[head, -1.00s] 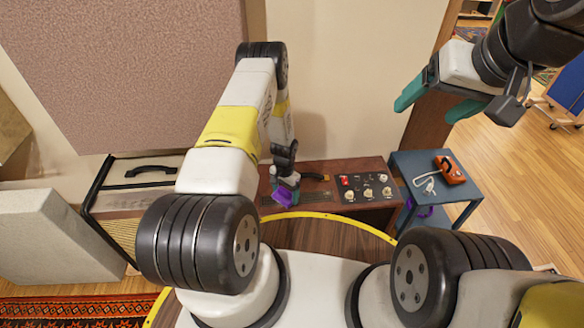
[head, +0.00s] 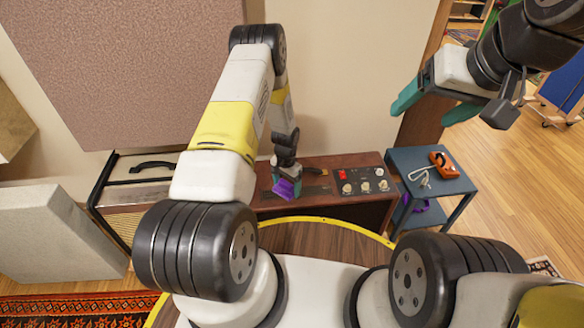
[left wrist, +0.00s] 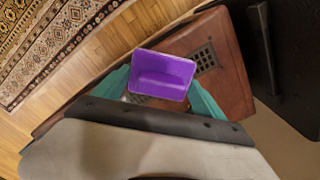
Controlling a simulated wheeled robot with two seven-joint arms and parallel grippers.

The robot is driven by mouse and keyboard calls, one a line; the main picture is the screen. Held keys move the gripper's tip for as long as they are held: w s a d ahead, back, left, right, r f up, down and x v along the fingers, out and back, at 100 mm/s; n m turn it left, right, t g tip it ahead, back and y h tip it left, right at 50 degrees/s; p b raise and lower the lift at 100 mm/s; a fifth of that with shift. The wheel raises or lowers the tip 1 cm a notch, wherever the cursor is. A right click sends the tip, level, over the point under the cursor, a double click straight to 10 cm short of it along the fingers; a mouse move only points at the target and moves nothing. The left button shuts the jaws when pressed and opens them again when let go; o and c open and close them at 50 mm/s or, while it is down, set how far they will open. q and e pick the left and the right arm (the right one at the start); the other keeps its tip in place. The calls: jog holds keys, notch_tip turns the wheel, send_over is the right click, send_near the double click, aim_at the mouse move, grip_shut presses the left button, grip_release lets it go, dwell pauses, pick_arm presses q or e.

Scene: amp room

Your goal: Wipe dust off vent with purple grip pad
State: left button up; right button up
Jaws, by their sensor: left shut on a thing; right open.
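My left gripper (head: 286,180) is shut on the purple grip pad (head: 285,189), over the left part of the brown wooden amp cabinet (head: 350,207). In the left wrist view the pad (left wrist: 162,75) sits between the teal fingers, its face toward the camera. A dark grid vent (left wrist: 206,57) in the cabinet's top shows just beside the pad, part of it hidden. I cannot tell whether the pad touches the cabinet, and dust is too small to make out. My right gripper (head: 421,113) is open and empty, raised at the right.
A control panel with knobs and a red switch (head: 342,174) is right of the pad. A blue-grey side table (head: 456,186) holds an orange tool (head: 443,165). Another amp (head: 133,192) stands at the left. A yellow-edged round wooden surface (head: 320,238) is in front.

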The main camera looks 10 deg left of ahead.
pick_arm(q)
jog(key=shift+r, duration=1.35)
